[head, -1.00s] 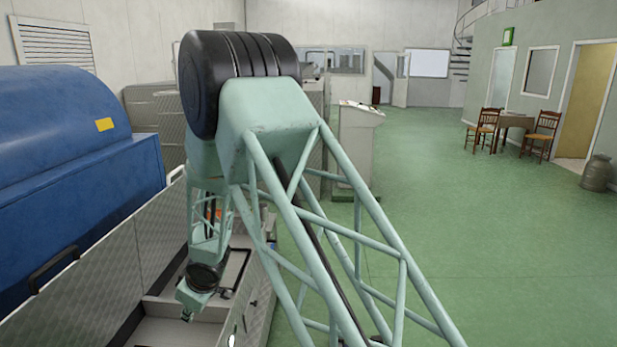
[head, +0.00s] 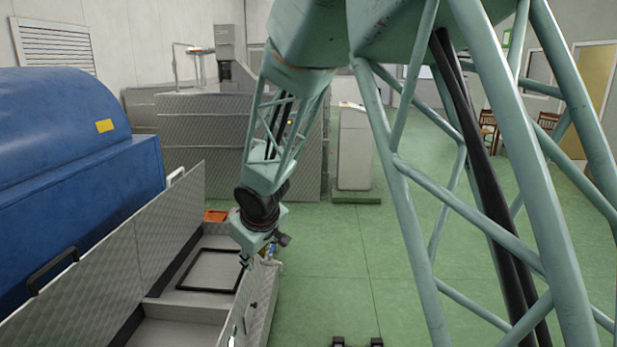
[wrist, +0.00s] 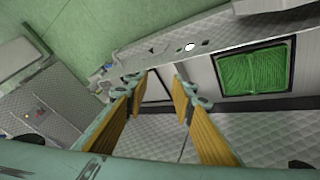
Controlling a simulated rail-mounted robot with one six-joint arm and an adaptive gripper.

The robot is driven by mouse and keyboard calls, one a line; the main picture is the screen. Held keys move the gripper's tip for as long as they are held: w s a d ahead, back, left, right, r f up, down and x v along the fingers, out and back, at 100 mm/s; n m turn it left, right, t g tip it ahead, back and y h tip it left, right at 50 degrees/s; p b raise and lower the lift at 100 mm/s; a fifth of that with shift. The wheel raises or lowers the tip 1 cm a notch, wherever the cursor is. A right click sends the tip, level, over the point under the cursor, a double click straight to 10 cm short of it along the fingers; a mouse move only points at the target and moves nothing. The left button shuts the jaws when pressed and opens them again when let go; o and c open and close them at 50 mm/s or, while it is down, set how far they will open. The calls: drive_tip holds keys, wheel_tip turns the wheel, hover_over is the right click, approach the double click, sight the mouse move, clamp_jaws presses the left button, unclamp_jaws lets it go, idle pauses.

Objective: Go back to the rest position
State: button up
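My gripper (head: 245,261) hangs at the end of my arm, over the right edge of the metal trough (head: 125,262) in the head view. It is small there. In the wrist view my gripper (wrist: 155,80) shows two fingers with yellow pads, spread apart with nothing between them. The trough's metal edge and floor lie beyond the fingertips. No marker of a rest position shows in either view.
A blue machine housing (head: 75,160) stands at the left. A black frame (head: 183,283) and an orange item (head: 215,216) are in the trough. A grey cabinet (head: 354,150) stands behind. A green panel (wrist: 252,70) shows in the wrist view.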

drive_tip(key=s+d+r+m+h, duration=0.1)
drive_tip(key=s+d+r+m, duration=0.1)
drive_tip(key=s+d+r, duration=0.55)
drive_tip(key=s+d+r+m+h, duration=0.15)
drive_tip(key=s+d+r, duration=0.35)
drive_tip(key=d, duration=0.6)
drive_tip(key=s+d+r+m, duration=0.2)
drive_tip(key=s+d+r, duration=0.4)
drive_tip(key=d, duration=0.3)
drive_tip(key=s+d+r+m+g, duration=0.1)
drive_tip(key=s+d, duration=0.3)
drive_tip(key=s, duration=1.2)
drive_tip(key=s+d+r+m+g, duration=0.1)
drive_tip(key=s+d+m, duration=0.3)
drive_tip(key=s, duration=1.1)
drive_tip(key=shift+s+d, duration=0.4)
